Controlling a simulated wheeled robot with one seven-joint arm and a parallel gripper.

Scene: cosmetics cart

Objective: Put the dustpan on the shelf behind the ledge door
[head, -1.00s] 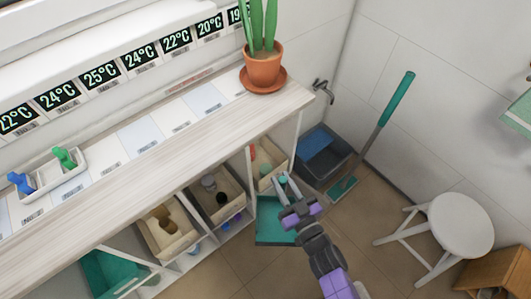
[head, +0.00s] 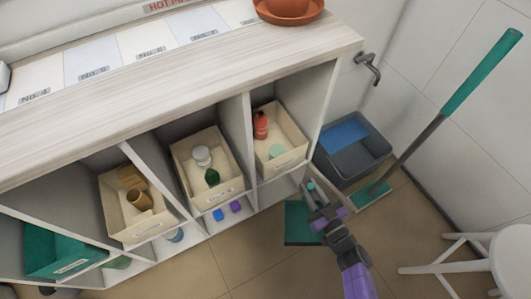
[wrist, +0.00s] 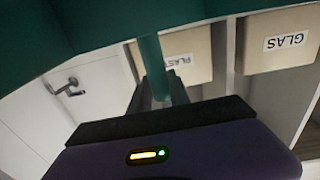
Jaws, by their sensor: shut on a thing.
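My gripper (head: 314,196) is shut on the teal handle of the dustpan (head: 297,224), in front of the right end of the ledge. The flat teal pan hangs below and left of the gripper in the head view. In the wrist view the handle (wrist: 154,62) stands between the fingers, and a broad teal part fills the top edge. The white ledge unit (head: 180,95) has open compartments with bins. A grey lever-like fitting (head: 368,66) is at its right end and also shows in the wrist view (wrist: 67,88). I cannot make out a door with certainty.
Cream bins with small items (head: 213,200) fill the compartments; a teal bin (head: 40,262) is at lower left. A dark tub with a blue item (head: 350,160) and a teal-handled broom (head: 482,72) stand right of the unit. A white stool (head: 510,250) is at lower right.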

